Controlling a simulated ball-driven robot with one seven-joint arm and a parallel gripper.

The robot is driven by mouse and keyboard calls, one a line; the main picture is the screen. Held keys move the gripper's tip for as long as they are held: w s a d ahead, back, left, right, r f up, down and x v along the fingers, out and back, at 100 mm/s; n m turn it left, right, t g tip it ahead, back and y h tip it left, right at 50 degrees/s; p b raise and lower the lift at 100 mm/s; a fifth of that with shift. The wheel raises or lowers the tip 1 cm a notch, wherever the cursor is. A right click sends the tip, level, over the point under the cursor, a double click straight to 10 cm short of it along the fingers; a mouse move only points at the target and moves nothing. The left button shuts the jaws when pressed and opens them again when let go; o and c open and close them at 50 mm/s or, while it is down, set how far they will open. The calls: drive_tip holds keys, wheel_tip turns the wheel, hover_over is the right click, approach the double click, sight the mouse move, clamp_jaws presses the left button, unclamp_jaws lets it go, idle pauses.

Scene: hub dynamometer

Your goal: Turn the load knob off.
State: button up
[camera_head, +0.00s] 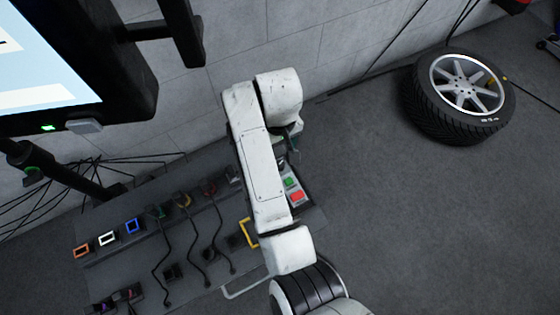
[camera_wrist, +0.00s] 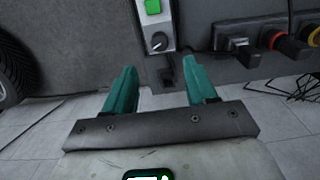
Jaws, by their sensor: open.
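The load knob (camera_wrist: 157,42) is a small dark round dial with a pale pointer mark, on a light control strip below a green button (camera_wrist: 152,7) in the wrist view. The exact setting of its pointer is too small to read. My gripper (camera_wrist: 160,72) has two teal fingers spread apart with nothing between them. In the picture the knob lies just above and between the fingertips, apart from them. In the head view my white arm covers the knob and most of the gripper; the strip's green button (camera_head: 291,182) and red button (camera_head: 297,196) show beside the arm.
A grey panel (camera_head: 190,240) with several cables and coloured sockets lies left of my arm. Black, red and yellow connectors (camera_wrist: 275,38) stick out right of the knob. A monitor (camera_head: 60,60) stands upper left. A wheel (camera_head: 460,95) lies on clear floor at right.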

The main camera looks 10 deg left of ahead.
wheel_tip(320, 180, down, 9)
drive_tip(key=shift+f+b, duration=0.2)
drive_tip(key=shift+b, duration=0.9)
drive_tip(key=shift+c, duration=0.5)
clamp_jaws()
